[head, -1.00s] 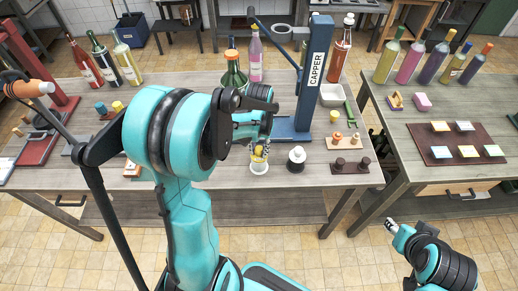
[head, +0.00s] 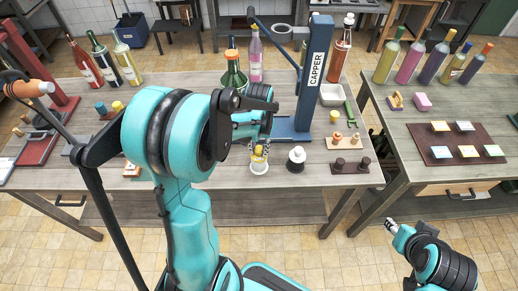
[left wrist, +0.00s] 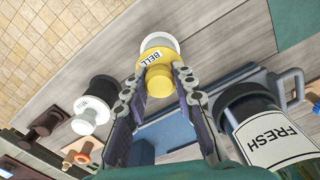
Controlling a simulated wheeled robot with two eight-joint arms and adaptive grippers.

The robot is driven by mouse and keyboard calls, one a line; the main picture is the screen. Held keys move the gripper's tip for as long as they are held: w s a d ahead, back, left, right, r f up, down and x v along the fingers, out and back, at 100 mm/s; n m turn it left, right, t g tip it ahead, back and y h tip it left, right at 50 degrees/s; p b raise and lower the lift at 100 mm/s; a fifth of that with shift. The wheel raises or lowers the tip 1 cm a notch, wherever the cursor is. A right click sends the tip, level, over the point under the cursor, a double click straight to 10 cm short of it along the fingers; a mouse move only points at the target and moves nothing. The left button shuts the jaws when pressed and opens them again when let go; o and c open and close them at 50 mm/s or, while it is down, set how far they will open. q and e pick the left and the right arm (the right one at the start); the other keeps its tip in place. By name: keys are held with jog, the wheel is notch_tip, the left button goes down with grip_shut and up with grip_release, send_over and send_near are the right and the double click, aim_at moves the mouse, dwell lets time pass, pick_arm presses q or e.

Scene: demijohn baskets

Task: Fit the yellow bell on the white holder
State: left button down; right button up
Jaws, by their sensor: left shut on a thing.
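The yellow bell (left wrist: 157,62), lettered BELL, is at the white holder (left wrist: 162,40); it also shows in the head view (head: 259,165). The white rim of the holder (head: 259,170) shows round and below the bell. I cannot tell whether the bell is fully seated. My left gripper (head: 258,150) is above the holder, with its fingers (left wrist: 157,84) on either side of the bell, shut on it. The fingers and wrist hide part of the bell. My right gripper (head: 391,226) is low at the right, away from the tables, its jaws too small to judge.
A black holder with a white bell (head: 296,158) stands close to the right of the white holder. The blue capper (head: 313,80) rises behind. A green bottle (head: 234,75) is behind my arm. A dark block with two knobs (head: 357,172) lies farther right. Bare wood surrounds the holder's front.

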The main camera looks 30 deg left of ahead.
pick_arm(q)
jog(key=shift+r+p, duration=3.4)
jog(key=shift+r, duration=1.3)
